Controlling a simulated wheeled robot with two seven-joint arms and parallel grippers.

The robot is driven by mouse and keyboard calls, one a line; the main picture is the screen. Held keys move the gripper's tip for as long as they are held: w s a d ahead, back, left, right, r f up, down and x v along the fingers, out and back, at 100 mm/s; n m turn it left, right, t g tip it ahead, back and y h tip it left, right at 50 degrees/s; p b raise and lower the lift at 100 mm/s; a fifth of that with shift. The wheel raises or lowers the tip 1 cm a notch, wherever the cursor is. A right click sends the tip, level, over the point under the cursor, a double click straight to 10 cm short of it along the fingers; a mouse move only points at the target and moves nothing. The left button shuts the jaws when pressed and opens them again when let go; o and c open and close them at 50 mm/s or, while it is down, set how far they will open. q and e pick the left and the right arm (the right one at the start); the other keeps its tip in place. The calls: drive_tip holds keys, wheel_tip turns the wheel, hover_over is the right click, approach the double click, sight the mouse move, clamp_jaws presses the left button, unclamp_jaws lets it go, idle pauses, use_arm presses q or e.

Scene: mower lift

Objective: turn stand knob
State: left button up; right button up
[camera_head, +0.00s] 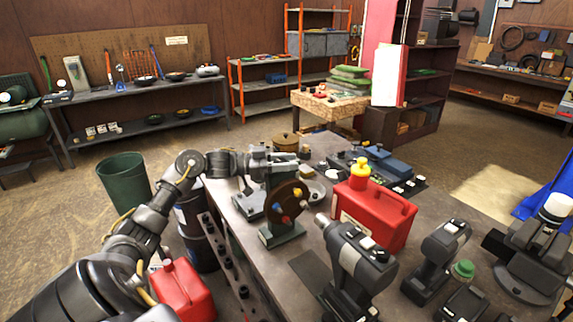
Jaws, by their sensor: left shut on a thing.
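A small bench stand with a green-grey base (281,235) stands upright on the grey workbench (306,262). A round brown wheel (287,203) with small coloured knobs sits on its front side. My left arm reaches in from the left over the bench edge, and my left gripper (278,160) is at the top of the stand, shut on a part there. That part, which I take to be the stand knob, is mostly hidden by the fingers. My right gripper is not in view.
A red fuel can (374,218) with a yellow cap stands just right of the stand. Cordless drills (358,268) stand in front. A brown lidded pot (286,142) is behind. A green bin (124,181) and another red can (182,290) are left of the bench.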

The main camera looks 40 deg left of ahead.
use_arm(q)
drive_tip(key=shift+s+d+m+g+h+b, duration=0.1)
drive_tip(key=shift+s+m+g+h+b, duration=0.05)
drive_tip(key=shift+m+g+h+b, duration=0.85)
drive_tip(key=shift+s+d+m+g+h+b, duration=0.1)
drive_tip(key=shift+m+g+h+b, duration=0.6)
drive_tip(key=shift+g, duration=0.5)
drive_tip(key=o, duration=1)
drive_tip(key=shift+b+v, duration=1.95)
drive_tip(key=shift+v, duration=3.55)
drive_tip(key=shift+w+f, duration=0.1)
drive_tip(key=shift+w, duration=0.05)
